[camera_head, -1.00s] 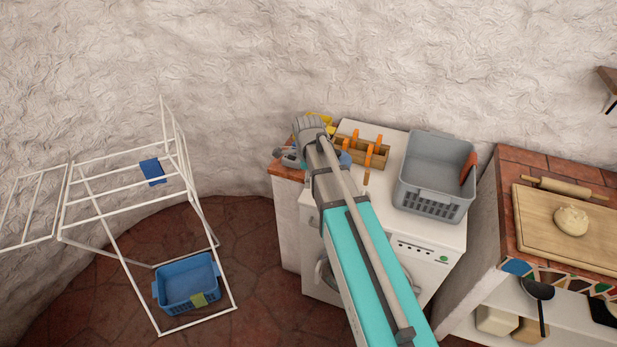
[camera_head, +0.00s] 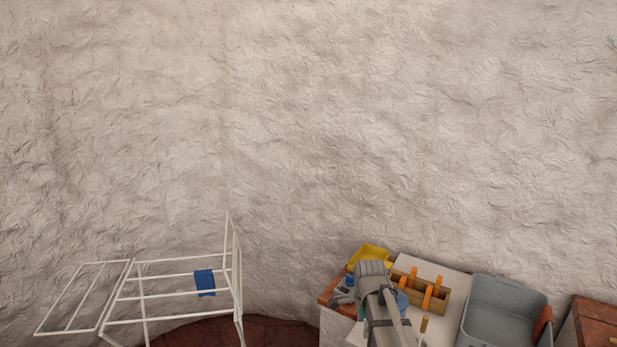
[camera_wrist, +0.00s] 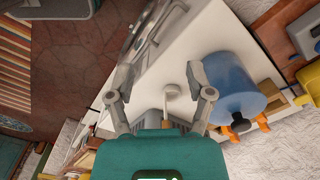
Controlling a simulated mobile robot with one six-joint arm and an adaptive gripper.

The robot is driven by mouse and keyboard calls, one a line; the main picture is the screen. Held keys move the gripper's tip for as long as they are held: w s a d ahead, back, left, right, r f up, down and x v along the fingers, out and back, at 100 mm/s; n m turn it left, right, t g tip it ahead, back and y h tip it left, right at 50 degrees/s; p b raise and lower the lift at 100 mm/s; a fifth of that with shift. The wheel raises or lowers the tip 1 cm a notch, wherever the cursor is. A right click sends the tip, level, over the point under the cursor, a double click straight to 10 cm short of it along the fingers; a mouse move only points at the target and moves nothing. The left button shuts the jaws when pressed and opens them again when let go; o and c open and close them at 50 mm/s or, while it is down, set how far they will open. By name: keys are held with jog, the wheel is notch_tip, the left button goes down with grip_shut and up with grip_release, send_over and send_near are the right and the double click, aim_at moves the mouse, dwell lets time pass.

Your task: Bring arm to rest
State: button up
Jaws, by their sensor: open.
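My gripper (camera_wrist: 153,84) shows in the wrist view with its two fingers spread apart. It is open, and nothing is clamped between the fingers. It hangs over the white washing machine (camera_wrist: 172,48). A small pale round thing with a stem shows between the fingers, lower down. A blue rounded object (camera_wrist: 228,80) with a dark knob is just right of the right finger; I cannot tell whether they touch. In the head view my arm reaches up from the bottom edge over the machine top, and its wrist hides the fingers.
A wooden caddy with orange handles (camera_head: 406,286), a yellow bin (camera_head: 371,257) and a grey basket (camera_head: 497,318) crowd the surfaces around the arm. A white drying rack (camera_head: 168,292) with a blue cloth (camera_head: 205,282) stands left. The wall above is bare.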

jog(key=s+d+n, duration=0.1)
jog(key=s+n, duration=1.1)
jog(key=n, duration=0.4)
jog(key=shift+n, duration=0.3)
jog(key=shift+d, duration=0.15)
dwell(0.4)
jog(key=shift+c, duration=0.8)
